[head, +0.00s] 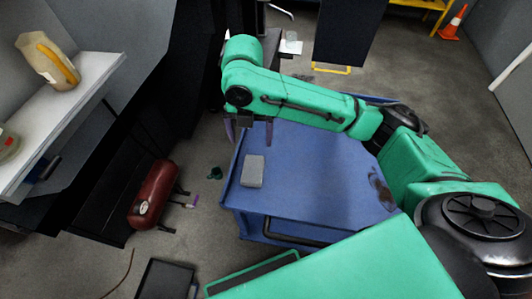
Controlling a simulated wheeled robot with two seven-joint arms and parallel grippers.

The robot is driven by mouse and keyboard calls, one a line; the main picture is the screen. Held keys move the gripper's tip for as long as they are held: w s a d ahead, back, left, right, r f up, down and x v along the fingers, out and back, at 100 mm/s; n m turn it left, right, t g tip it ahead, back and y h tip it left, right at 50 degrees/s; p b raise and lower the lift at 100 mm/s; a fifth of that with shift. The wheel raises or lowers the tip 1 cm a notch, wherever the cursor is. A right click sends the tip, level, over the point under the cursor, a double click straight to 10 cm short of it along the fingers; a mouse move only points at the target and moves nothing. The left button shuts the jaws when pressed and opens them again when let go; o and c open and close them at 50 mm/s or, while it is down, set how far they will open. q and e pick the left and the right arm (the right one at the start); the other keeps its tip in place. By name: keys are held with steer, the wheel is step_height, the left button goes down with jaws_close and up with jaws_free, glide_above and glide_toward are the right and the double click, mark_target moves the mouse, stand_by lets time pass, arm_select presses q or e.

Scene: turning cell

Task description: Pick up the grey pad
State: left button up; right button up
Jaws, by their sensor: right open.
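The grey pad (253,171) is a small light-grey block. It lies flat on the blue cart top (310,190), near its left edge, in the head view. My right arm reaches in from the right, and my right gripper (252,133) hangs at its far end, beyond the pad in the picture and apart from it. The gripper is open and appears empty; its fingers are small and partly dark against the background. My left gripper is not in view.
A white shelf (85,90) with a beige bottle (47,62) stands at the left. A red cylinder tank (153,195) is on the floor left of the cart. A dark panel (346,30) stands behind. The cart top around the pad is mostly clear.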

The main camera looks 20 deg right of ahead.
steer(key=b, duration=0.1)
glide_above(253, 169)
steer(key=f, duration=0.6)
steer(key=shift+w+a+f, duration=0.1)
steer(key=shift+a+f, duration=0.1)
steer(key=shift+a, duration=0.05)
steer(key=f, duration=0.2)
steer(key=f+b, duration=0.1)
steer(key=f, duration=0.3)
steer(key=shift+d+f, duration=0.25)
steer(key=shift+f, duration=0.15)
steer(key=shift+f+b, duration=0.3)
steer(key=shift+f, duration=0.05)
steer(key=c, duration=1.2)
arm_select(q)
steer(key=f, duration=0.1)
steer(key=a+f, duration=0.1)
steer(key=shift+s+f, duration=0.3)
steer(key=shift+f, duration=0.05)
arm_select(e)
steer(key=shift+c, duration=0.2)
steer(key=shift+r, duration=0.15)
